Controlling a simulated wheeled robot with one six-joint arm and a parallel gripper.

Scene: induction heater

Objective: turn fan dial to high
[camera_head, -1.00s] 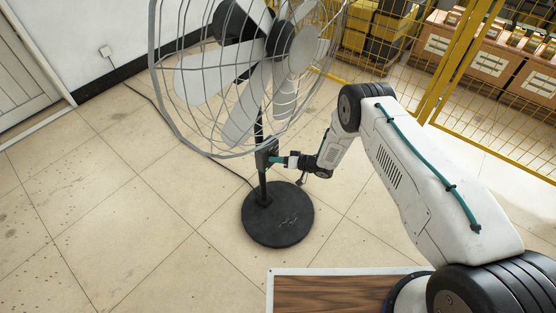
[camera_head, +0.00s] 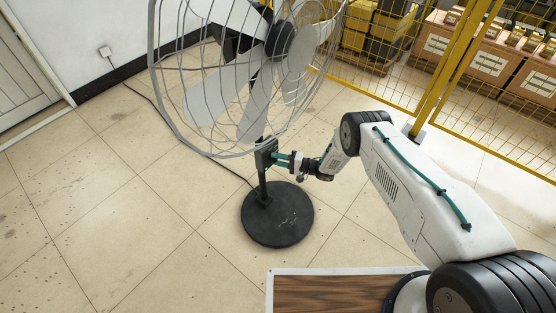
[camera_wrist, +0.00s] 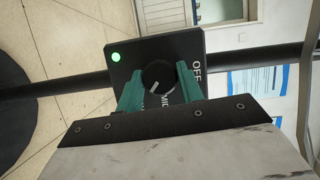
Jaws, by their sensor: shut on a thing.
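The floor fan (camera_head: 250,80) stands on a round black base (camera_head: 278,214), with a black control box (camera_head: 265,153) on its pole. In the wrist view, the box (camera_wrist: 183,47) carries a round black fan dial (camera_wrist: 158,74), a lit green lamp and the labels OFF and MID. The dial's light pointer mark faces the MID side. A further label is mostly hidden behind a finger. My gripper (camera_head: 277,160) reaches the box from the right. In the wrist view, the green fingers of my gripper (camera_wrist: 160,82) are shut on the dial, one on each side.
A yellow mesh fence (camera_head: 440,75) stands at the back right, with boxes behind it. A wooden-topped surface (camera_head: 330,292) is at the front. A cord runs from the fan to a wall socket (camera_head: 105,51). The floor left of the fan is clear.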

